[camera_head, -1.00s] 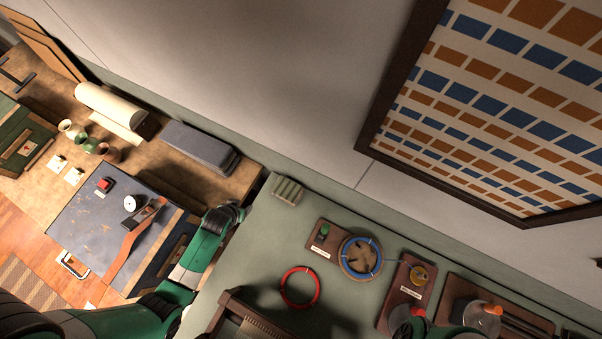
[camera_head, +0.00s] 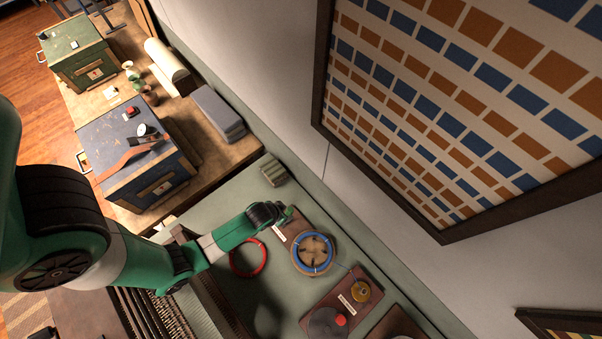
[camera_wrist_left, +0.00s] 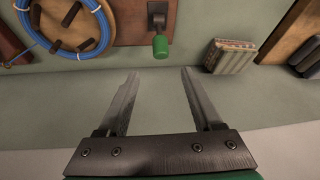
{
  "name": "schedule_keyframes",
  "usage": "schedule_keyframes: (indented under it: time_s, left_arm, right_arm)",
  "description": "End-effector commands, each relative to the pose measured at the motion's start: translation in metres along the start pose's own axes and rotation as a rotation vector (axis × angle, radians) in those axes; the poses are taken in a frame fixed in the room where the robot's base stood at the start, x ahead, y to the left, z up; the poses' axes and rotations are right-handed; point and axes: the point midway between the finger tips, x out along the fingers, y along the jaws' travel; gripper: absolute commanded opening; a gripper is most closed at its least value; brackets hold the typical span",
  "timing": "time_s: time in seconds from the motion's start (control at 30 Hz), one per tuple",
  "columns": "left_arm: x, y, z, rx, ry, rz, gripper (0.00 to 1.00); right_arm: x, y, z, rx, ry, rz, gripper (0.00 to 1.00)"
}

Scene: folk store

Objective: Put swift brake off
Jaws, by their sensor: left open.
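A green-knobbed lever (camera_wrist_left: 160,46) on a dark metal bracket shows at the top middle of the left wrist view, mounted on a wooden plate (camera_wrist_left: 130,26). It looks like the brake. In the head view my gripper hides the knob. A round wooden wheel with a blue ring (camera_head: 312,268) stands beside that plate; it also shows in the left wrist view (camera_wrist_left: 92,22). My left gripper (camera_head: 288,213) is beside the lever's plate. In the left wrist view its two fingers (camera_wrist_left: 159,76) are apart and empty, with the knob ahead, between their lines and not touched.
A red ring (camera_head: 263,268) lies on the green bench. A second wooden plate (camera_head: 372,284) carries a brass piece (camera_head: 361,291). A small ribbed block (camera_head: 274,172) sits near the wall. A toolbox-like chest (camera_head: 150,190) stands further left.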

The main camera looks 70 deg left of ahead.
Motion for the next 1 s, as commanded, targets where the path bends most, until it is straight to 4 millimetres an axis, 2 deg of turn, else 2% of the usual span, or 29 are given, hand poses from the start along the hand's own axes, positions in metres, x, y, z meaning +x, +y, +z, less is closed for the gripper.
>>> schedule_keyframes:
  time_s: [0.17, 0.33, 0.5, 0.7, 0.97, 1.0]
  left_arm:
    - [0.029, 0.0, 0.003, -0.003, 0.0, 0.0, 0.67]
    - [0.068, 0.001, 0.004, -0.002, 0.001, 0.0, 0.67]
    - [0.097, 0.0, 0.002, -0.002, -0.001, 0.0, 0.67]
    - [0.114, 0.0, 0.0, 0.0, 0.0, 0.0, 0.67]
    - [0.115, 0.0, 0.0, 0.0, 0.0, 0.0, 0.67]
    - [0.115, 0.0, 0.0, 0.0, 0.0, 0.0, 0.61]
  right_arm:
    - [-0.021, 0.0, 0.019, 0.0, 0.0, 0.0, 0.5]
    - [-0.047, 0.0, 0.044, -0.001, 0.0, 0.001, 0.5]
    - [-0.059, 0.0, 0.055, -0.001, -0.001, 0.001, 0.5]
    - [-0.062, 0.0, 0.057, -0.001, 0.0, 0.001, 0.5]
    - [-0.062, 0.0, 0.057, -0.001, 0.0, 0.001, 0.5]
    - [-0.062, 0.0, 0.057, -0.001, 0.0, 0.001, 0.5]
